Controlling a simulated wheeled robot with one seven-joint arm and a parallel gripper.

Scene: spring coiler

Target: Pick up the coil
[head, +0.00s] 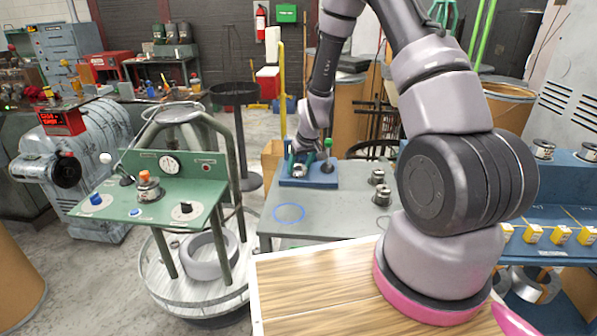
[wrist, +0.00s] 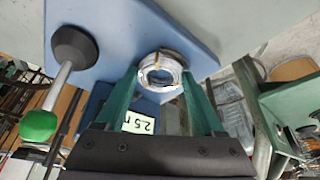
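The coil (wrist: 162,72) is a small ring of silvery wire with a tan tie, resting on a blue base plate (wrist: 115,28). In the head view the coil (head: 298,171) is small and partly hidden by my gripper (head: 303,161), which points down over the plate (head: 322,182). In the wrist view my gripper (wrist: 160,80) has its two green fingers spread, with the coil between or just beyond their tips. I cannot tell whether either fingertip touches it.
A lever with a green knob (wrist: 38,125) stands close beside the coil; it also shows in the head view (head: 328,144). Metal spools (head: 381,195) stand right on the grey table. A blue ring (head: 289,212) marks bare tabletop in front.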

